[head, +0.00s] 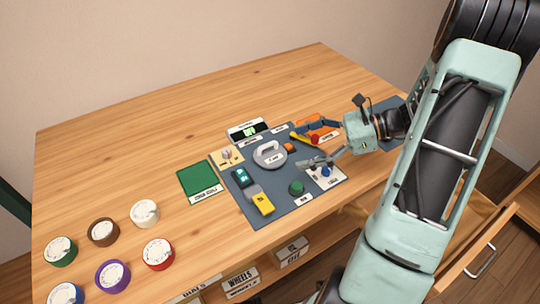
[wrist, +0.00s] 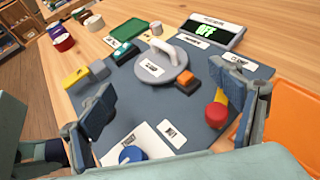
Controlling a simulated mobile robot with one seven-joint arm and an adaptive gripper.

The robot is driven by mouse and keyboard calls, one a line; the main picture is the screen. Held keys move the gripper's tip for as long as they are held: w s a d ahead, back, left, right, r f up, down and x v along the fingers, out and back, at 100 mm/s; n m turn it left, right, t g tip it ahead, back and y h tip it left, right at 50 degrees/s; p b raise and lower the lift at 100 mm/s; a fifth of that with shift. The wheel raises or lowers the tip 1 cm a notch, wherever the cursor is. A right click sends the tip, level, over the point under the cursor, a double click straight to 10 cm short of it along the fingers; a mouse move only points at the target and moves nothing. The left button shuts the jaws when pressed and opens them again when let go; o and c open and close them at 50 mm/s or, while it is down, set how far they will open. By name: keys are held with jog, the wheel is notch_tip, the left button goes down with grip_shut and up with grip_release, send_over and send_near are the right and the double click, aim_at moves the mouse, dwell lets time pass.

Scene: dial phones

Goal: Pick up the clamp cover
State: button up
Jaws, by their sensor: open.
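The clamp cover (head: 268,155) looks like a grey round disc with a raised light handle and a white label. It rests on the dark mat (head: 268,205) near its back middle. In the wrist view the clamp cover (wrist: 150,70) shows ahead of my fingers, near the top middle. My gripper (head: 317,163) is over the right part of the mat, to the right of the cover and apart from it. In the wrist view my gripper (wrist: 172,98) has its two fingers wide apart with nothing held between them.
A small orange-topped block (wrist: 187,82) sits close beside the cover. A red button (wrist: 216,114), a blue knob (wrist: 131,155) and a yellow block (head: 263,204) stand on the mat. A display (head: 247,130) reads OFF behind. The table's left back is clear.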

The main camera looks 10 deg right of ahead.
aim_at(270, 154)
jog(key=b+x, duration=0.1)
jog(key=x, duration=0.6)
jog(key=shift+s, duration=0.1)
jog(key=c, duration=1.2)
